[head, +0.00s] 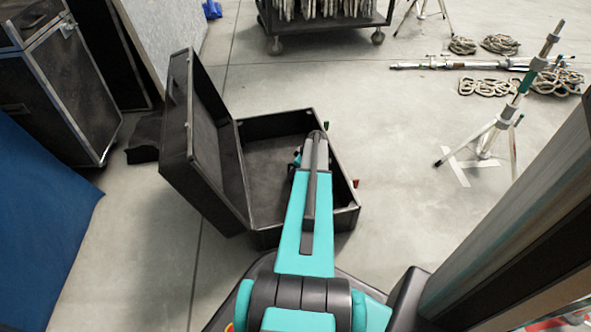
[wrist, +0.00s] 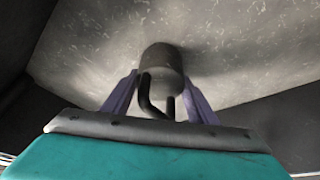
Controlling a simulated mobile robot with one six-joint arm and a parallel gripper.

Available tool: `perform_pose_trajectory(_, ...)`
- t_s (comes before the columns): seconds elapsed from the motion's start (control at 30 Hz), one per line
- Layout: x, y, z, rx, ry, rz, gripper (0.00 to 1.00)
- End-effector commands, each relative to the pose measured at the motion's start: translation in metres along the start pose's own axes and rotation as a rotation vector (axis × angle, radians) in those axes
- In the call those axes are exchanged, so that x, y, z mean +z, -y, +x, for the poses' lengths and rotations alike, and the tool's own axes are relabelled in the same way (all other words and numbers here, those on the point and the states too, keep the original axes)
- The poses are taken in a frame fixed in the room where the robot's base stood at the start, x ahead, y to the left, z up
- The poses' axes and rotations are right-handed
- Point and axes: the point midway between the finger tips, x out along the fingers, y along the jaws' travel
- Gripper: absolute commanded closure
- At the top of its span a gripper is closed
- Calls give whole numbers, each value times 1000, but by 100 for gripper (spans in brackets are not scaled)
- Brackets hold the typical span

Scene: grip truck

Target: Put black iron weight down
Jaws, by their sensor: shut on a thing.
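The black iron weight (wrist: 163,60) is a dark cylinder with a bent black handle, seen in the wrist view between the purple fingers of my gripper (wrist: 160,78). The gripper is shut on it at the handle end. Behind the weight is the worn grey floor of the open black case (head: 265,160). In the head view my arm reaches over this case, and my arm hides the gripper and weight. I cannot tell whether the weight touches the case floor.
The case's raised lid (head: 203,130) stands at its left. A large dark case (head: 75,95) and a blue panel (head: 40,200) are further left. A cart (head: 325,20) stands behind. A light stand (head: 490,135) and coiled cables (head: 485,87) are at right. Concrete floor between is clear.

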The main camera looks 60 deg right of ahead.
Motion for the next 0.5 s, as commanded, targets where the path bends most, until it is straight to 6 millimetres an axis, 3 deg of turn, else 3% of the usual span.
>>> perform_pose_trajectory(0.4, -1, -1, 0, 2, -3, 0, 100)
perform_pose_trajectory(0.43, 1, 0, 2, 0, 0, 0, 45)
perform_pose_trajectory(0.5, 0, 0, 2, 0, 0, -1, 34)
